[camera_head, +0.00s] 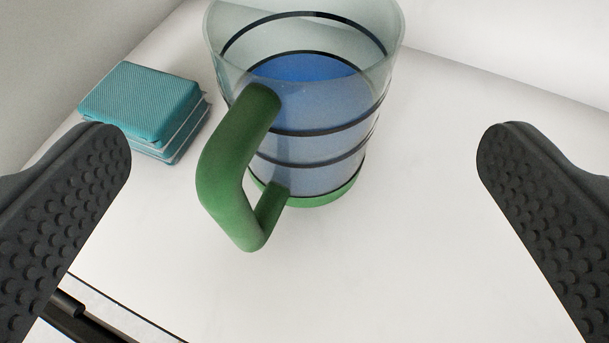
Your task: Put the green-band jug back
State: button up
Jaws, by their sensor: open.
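The green-band jug (320,145) stands upright on a white surface, a little above the middle of the view. It is clear with dark rings, a green band at its base and a green handle (222,180) that points toward me and to the left. Blue liquid shows inside, and the top rim is partly cut off by the picture's edge. My gripper (304,150) is open, with one dark studded finger at the left and one at the right. The jug is beyond the fingertips, between them in the picture, and neither finger appears to touch it.
A teal ridged block or stack (145,105) lies on the white surface (420,250) to the left of the jug. Pale walls rise behind and at the left. A dark bar (85,318) shows at the lower left. The surface right of the jug is clear.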

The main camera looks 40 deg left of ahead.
jog(key=shift+b+v, duration=0.3)
jog(key=shift+v, duration=1.9)
